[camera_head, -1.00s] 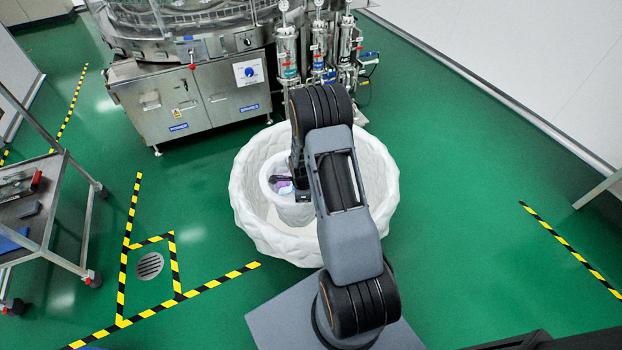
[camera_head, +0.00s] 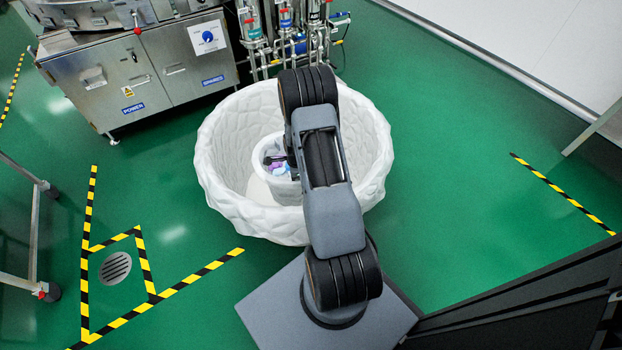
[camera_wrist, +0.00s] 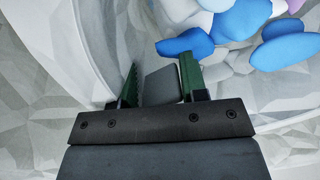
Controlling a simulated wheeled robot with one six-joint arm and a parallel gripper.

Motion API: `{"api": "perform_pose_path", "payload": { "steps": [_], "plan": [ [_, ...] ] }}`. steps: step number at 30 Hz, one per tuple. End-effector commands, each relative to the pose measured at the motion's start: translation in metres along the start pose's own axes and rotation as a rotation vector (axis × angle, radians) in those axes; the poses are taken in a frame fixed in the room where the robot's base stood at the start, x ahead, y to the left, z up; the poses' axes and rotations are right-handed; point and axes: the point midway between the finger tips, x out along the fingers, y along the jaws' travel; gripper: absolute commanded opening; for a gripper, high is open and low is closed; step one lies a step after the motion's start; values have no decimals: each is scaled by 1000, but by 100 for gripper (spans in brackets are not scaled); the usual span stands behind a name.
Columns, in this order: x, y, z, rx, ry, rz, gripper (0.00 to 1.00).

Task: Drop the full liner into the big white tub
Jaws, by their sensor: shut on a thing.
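The big white tub (camera_head: 228,188) is wide and round with a faceted wall and stands on the green floor. The full liner (camera_head: 282,193) is a smaller white bucket with blue, purple and dark pieces in it. It is inside the tub's rim, upright or nearly so; I cannot tell whether it touches the tub's bottom. In the wrist view, my gripper (camera_wrist: 160,82) has its green-lined fingers on both sides of a grey tab, apparently part of the liner, with blue and white pieces beyond.
A steel machine with cabinets (camera_head: 150,75) and pipework (camera_head: 290,35) stands just behind the tub. A cart frame (camera_head: 30,230) is at the left edge. Open green floor with striped tape (camera_head: 150,300) lies left; a white wall (camera_head: 510,50) is at right.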

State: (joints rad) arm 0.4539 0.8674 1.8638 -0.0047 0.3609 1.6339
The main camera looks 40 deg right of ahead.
Motion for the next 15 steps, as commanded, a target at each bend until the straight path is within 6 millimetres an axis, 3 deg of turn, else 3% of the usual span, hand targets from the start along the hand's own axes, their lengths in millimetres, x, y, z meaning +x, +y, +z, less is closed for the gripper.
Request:
{"api": "perform_pose_path", "payload": {
  "steps": [3,6,15],
  "plan": [
    [21,-10,-26,5,0,0,0],
    [38,-14,-38,3,0,0,0],
    [60,-22,-56,0,0,-1,0]
  ]
}}
